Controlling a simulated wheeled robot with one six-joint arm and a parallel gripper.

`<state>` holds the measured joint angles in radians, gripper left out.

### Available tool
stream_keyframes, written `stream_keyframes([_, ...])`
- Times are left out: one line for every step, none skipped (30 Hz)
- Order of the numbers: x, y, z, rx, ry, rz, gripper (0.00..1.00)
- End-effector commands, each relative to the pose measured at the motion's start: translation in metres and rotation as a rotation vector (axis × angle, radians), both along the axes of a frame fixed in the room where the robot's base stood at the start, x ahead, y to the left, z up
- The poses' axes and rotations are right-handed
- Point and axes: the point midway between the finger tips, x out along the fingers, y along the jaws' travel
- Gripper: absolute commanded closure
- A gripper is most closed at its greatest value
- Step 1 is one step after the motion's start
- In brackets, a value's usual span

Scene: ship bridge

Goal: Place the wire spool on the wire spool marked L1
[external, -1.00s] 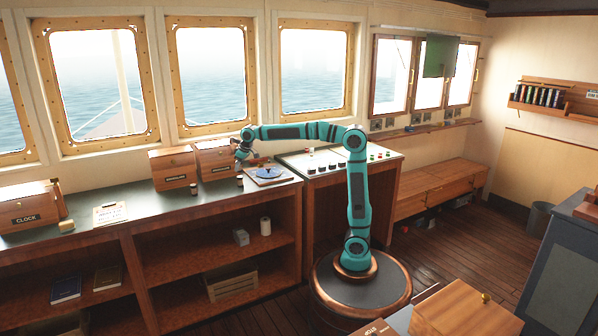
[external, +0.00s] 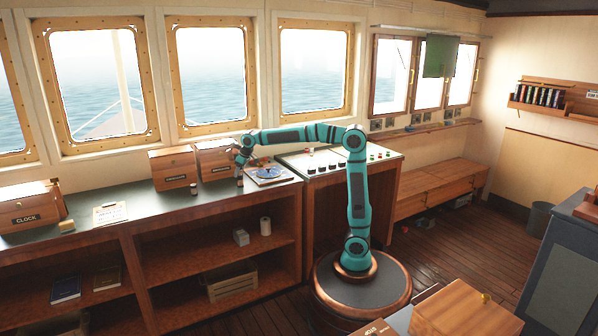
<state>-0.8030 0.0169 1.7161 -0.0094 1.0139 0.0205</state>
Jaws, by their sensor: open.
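Two small dark cylinders that look like wire spools stand on the dark counter (external: 150,207). One spool (external: 194,188) stands upright near the front edge, below the left wooden box. The other (external: 240,183) is further right, directly under my gripper (external: 240,177). My gripper points down, open, with its fingers at or around the top of this right spool. The fingers partly hide it, and I cannot tell whether they touch it. No L1 marking is readable on either spool at this size.
Two wooden boxes (external: 173,168) stand behind the spools, against the window wall. A blue round item on a board (external: 268,175) lies just right of my gripper. A paper notice (external: 110,212) and a CLOCK box (external: 30,208) are at left. The counter between the spools is clear.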

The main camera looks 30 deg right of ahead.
Motion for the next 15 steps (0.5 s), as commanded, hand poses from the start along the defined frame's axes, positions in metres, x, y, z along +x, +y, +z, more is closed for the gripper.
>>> stream_keyframes([0.0,0.0,0.002,0.001,-0.001,0.0,0.46])
stream_keyframes([0.0,0.0,0.003,0.001,-0.001,0.0,0.46])
stream_keyframes([-0.001,-0.001,0.006,0.001,-0.001,0.0,0.46])
stream_keyframes([-0.001,-0.001,0.009,0.001,-0.001,0.0,0.46])
stream_keyframes([-0.002,-0.002,0.012,0.002,-0.002,0.0,0.46])
stream_keyframes([-0.004,-0.004,0.017,0.003,-0.003,0.0,0.46])
stream_keyframes([-0.005,-0.005,0.021,0.002,-0.002,0.0,0.46])
stream_keyframes([-0.006,-0.006,0.026,0.002,-0.002,0.0,0.46])
stream_keyframes([-0.009,-0.008,0.033,0.002,-0.002,0.0,0.46])
stream_keyframes([-0.01,-0.01,0.038,0.002,-0.002,0.0,0.46])
stream_keyframes([-0.012,-0.012,0.044,0.003,-0.003,0.0,0.46])
stream_keyframes([-0.014,-0.014,0.052,0.004,-0.004,0.0,0.46])
stream_keyframes([-0.016,-0.016,0.057,0.003,-0.003,0.0,0.46])
stream_keyframes([-0.018,-0.017,0.062,0.002,-0.002,0.0,0.46])
stream_keyframes([-0.019,-0.019,0.069,0.002,-0.002,0.0,0.46])
